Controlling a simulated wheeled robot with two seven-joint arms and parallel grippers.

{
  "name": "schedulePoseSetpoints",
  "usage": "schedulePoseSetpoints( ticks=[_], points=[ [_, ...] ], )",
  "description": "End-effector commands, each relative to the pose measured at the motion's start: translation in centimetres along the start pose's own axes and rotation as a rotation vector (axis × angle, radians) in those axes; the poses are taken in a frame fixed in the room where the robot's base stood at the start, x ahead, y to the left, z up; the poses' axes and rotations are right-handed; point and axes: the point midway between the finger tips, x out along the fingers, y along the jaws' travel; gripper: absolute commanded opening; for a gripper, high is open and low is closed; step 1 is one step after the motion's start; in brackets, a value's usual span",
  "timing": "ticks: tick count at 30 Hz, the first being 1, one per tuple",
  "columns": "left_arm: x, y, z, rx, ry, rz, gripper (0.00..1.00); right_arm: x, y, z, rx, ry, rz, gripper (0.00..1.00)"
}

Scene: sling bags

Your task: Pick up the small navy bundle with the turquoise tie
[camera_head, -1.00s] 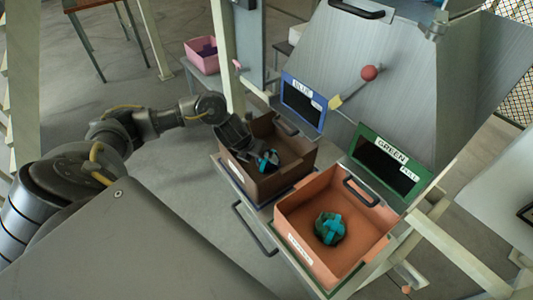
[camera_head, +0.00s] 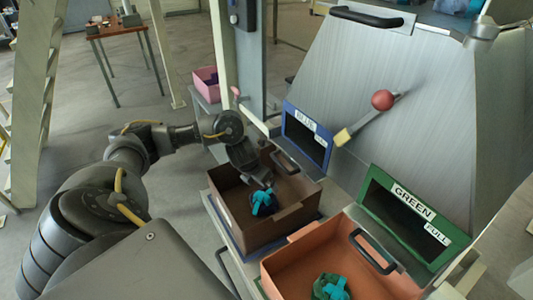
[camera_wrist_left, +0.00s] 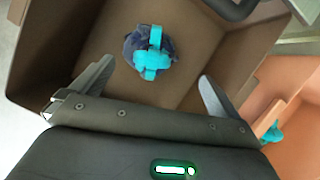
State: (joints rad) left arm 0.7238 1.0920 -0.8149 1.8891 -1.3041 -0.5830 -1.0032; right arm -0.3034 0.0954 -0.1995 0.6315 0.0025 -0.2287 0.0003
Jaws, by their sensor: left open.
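The small navy bundle with the turquoise tie (camera_head: 264,203) lies on the floor of the brown bin (camera_head: 225,207). In the left wrist view the bundle (camera_wrist_left: 149,50) sits ahead of my left gripper (camera_wrist_left: 152,82), roughly centred between its two spread fingers and apart from them. My left gripper (camera_head: 262,182) is open and empty, reaching down into the brown bin from its far left side. A green bundle with a turquoise tie (camera_head: 331,288) lies in the orange bin. My right gripper is not in view.
The orange bin (camera_head: 290,262) stands right beside the brown bin. Behind them are a blue-framed slot (camera_head: 306,137), a green-framed slot labelled GREEN FULL (camera_head: 404,218), and a lever with a red knob (camera_head: 382,100). A pink bin (camera_head: 207,84) stands farther back.

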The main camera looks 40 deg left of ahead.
Motion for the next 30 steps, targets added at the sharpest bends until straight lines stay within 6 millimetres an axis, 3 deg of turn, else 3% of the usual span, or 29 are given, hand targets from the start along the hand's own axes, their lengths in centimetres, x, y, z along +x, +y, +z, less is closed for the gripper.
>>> schedulePoseSetpoints(
  ticks=[9,19,30],
  points=[
    [4.4,0.3,-0.4,-0.006,0.004,0.003,1.00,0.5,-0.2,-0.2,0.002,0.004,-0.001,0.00],
    [5.9,0.1,-0.3,-0.003,0.002,0.001,1.00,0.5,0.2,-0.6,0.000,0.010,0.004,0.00],
    [10.5,0.3,-0.6,-0.002,0.003,0.002,1.00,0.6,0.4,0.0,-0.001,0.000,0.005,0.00]
  ],
)
